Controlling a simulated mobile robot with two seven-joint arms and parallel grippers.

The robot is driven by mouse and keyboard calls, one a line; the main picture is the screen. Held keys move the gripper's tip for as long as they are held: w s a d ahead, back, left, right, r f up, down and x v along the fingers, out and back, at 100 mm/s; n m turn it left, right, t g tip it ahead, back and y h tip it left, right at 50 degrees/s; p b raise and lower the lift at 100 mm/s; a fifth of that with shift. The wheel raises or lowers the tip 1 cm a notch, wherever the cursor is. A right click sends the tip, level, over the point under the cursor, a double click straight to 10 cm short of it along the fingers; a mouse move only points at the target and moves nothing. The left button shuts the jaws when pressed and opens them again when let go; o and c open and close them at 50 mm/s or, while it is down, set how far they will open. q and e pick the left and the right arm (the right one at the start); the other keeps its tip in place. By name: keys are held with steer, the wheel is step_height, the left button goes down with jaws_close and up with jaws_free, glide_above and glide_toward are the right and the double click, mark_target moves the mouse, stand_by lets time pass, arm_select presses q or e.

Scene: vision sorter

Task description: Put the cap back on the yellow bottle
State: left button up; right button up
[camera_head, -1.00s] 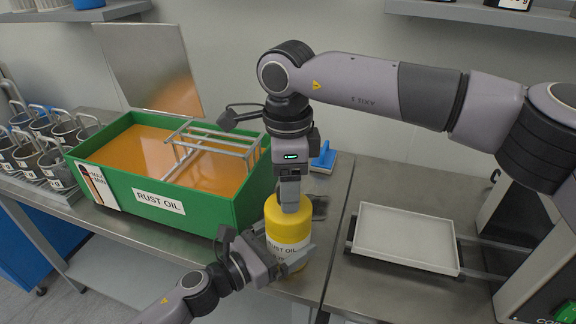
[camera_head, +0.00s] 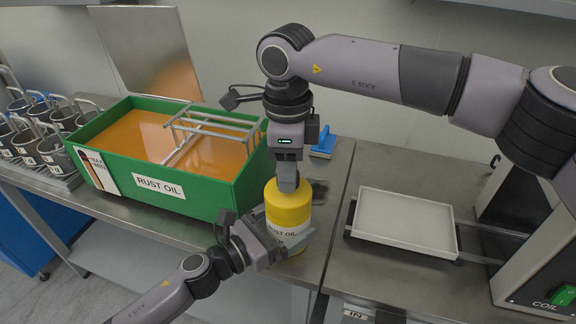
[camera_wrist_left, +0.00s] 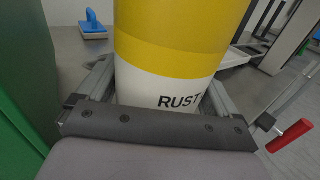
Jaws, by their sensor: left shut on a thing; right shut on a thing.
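The yellow bottle (camera_head: 286,210), with a white "RUST OIL" label, stands upright near the front edge of the bench. My left gripper (camera_head: 285,246) is shut on its lower part from the front left. In the left wrist view the bottle (camera_wrist_left: 180,50) fills the space between the left gripper's fingers (camera_wrist_left: 160,98). My right gripper (camera_head: 288,187) points straight down at the bottle's top and is shut. The cap cannot be made out; the right fingers hide the bottle's mouth and whatever they hold there.
A green rust oil tank (camera_head: 215,199) with a grey rack (camera_head: 210,132) stands left of the bottle. A white tray (camera_head: 404,220) lies on the right, beside a machine (camera_head: 540,250).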

steer(key=o, duration=1.2)
steer(key=shift+o, duration=0.2)
step_height(320, 180, up, 12)
arm_select(q)
steer(key=o, duration=1.7)
steer(key=shift+a, duration=0.1)
